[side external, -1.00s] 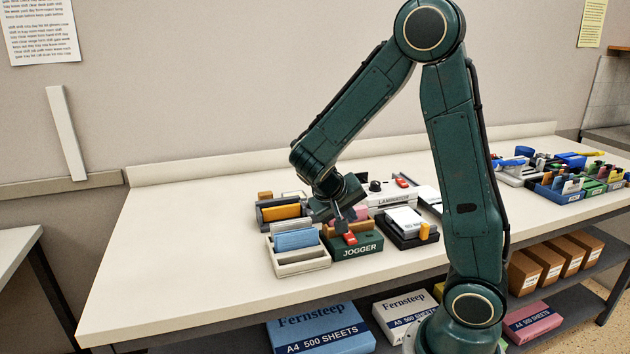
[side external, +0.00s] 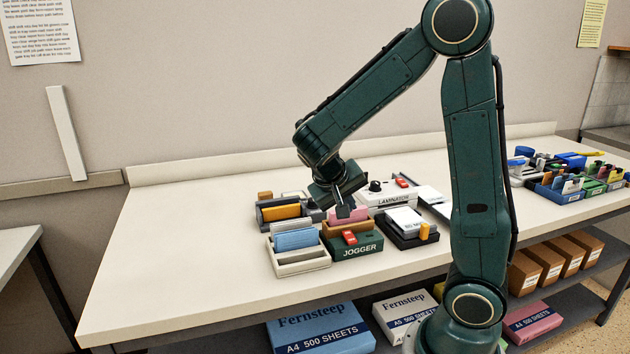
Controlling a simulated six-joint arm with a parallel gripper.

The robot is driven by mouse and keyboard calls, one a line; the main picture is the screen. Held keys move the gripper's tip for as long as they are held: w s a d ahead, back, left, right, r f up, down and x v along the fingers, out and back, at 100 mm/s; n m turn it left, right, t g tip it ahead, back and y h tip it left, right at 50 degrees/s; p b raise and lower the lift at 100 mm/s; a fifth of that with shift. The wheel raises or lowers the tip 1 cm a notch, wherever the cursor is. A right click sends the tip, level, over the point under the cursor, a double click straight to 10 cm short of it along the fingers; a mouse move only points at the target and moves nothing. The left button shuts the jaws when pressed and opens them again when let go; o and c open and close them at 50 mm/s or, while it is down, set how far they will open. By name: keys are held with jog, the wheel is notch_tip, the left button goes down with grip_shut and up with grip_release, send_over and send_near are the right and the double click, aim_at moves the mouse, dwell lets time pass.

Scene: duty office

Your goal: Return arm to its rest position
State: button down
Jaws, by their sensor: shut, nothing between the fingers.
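My gripper (side external: 344,211) is shut and empty. It hangs just above and behind the green jogger (side external: 357,247), close to a pink item (side external: 350,218) there. From this side I cannot tell whether the fingertips touch anything. My dark green arm is bent high over the table (side external: 180,250), with its elbow near the top of the picture.
A white tray with blue contents (side external: 300,262) stands left of the jogger. A grey holder with an orange item (side external: 283,212) is behind it. The laminator (side external: 391,198) and a black device (side external: 408,241) stand right. Coloured bins (side external: 560,189) fill the far right. The table's left side is clear.

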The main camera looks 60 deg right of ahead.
jog(key=s+a+r+n+t+y, duration=0.3)
jog(key=s+a+r+n, duration=0.1)
jog(key=a, duration=0.5)
jog(key=s+a+r+n+t+y, duration=0.4)
jog(key=s+a+r, duration=0.1)
jog(key=a, duration=0.4)
jog(key=shift+s+n, duration=0.25)
jog(key=shift+n, duration=0.15)
